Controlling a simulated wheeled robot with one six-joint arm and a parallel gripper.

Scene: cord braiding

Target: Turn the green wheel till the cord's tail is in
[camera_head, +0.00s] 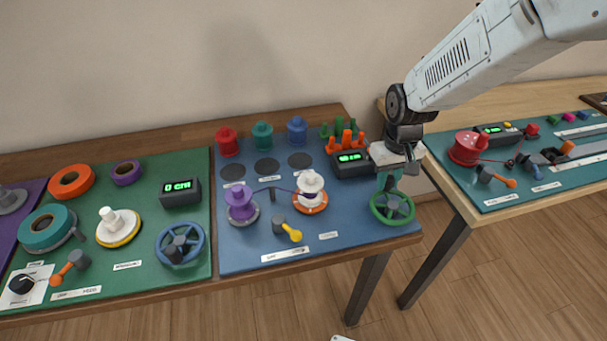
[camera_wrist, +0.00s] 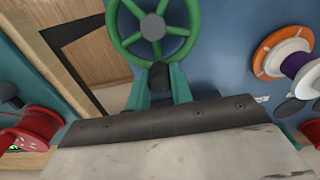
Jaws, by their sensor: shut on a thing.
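The green wheel (camera_head: 393,203) is at the front right of the blue mat, and it also fills the top middle of the wrist view (camera_wrist: 152,27). My gripper (camera_head: 388,181) reaches down to its far edge. In the wrist view my teal fingers (camera_wrist: 160,82) are shut on the wheel's dark handle. A purple cord (camera_head: 277,189) runs from the purple spool (camera_head: 241,205) past a small grey post to the white bobbin (camera_head: 311,186) with an orange flange. Purple cord is wound on that bobbin in the wrist view (camera_wrist: 296,65). I cannot make out the cord's tail.
A counter with green digits (camera_head: 351,162) stands behind the wheel; its reading is too small to tell. A yellow-handled lever (camera_head: 288,231) is in front of the bobbin. Red, teal and blue spools stand at the back. A gap separates this table from the right one.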

